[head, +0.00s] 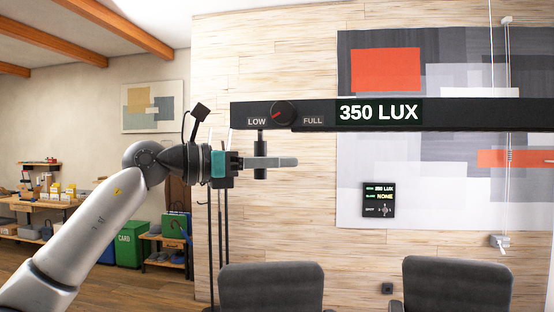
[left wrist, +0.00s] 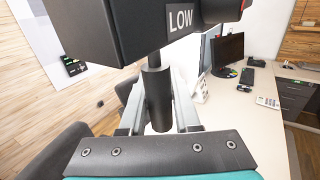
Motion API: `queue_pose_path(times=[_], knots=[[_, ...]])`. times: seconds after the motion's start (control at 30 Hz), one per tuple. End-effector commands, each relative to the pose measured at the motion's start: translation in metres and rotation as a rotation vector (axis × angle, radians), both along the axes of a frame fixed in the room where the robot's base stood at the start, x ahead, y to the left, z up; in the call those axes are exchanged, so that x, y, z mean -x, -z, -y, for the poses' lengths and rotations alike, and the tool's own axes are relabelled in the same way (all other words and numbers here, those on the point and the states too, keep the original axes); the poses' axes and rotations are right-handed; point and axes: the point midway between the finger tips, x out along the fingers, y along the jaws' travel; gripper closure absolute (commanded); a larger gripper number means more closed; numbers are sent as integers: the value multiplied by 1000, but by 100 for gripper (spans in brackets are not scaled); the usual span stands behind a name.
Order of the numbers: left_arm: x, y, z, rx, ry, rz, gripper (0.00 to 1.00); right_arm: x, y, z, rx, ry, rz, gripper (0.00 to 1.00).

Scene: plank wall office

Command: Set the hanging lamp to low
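The hanging lamp (head: 455,114) is a long black bar reading "350 LUX". Its round dial (head: 284,113) sits between the labels LOW and FULL, with a red mark on the side toward LOW. A dark cylindrical handle (head: 261,174) hangs on a thin stem under the bar, below the LOW end. It also shows in the left wrist view (left wrist: 157,100). My left gripper (head: 270,162) has one grey finger on each side of the handle. Whether the fingers press on it or leave a small gap is not clear. My right gripper is not in view.
A small wall panel (head: 378,200) shows "350 LUX" and "NONE". Two dark chairs (head: 270,287) stand below the lamp. In the left wrist view, a pale desk (left wrist: 235,115) with a monitor (left wrist: 227,53) lies below. The lamp bar is close above my left gripper.

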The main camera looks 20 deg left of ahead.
Motion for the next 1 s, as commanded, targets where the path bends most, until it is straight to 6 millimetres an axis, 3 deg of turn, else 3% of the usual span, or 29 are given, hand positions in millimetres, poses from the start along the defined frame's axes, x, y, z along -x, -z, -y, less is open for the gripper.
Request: queue_pose_path(times=[0.03, 0.23, 0.57, 0.77, 1.0], knots=[[-1, 4, 1, -4, 3, -9, 64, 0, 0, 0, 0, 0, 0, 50], [0, 1, 0, 1, 1, -2, 42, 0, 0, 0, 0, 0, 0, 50], [3, 0, -4, 3, -2, 2, 42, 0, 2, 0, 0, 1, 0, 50], [24, 2, -24, 2, -6, 1, 42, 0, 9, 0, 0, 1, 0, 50], [66, 4, -61, 1, -6, -1, 42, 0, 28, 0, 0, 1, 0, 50]])
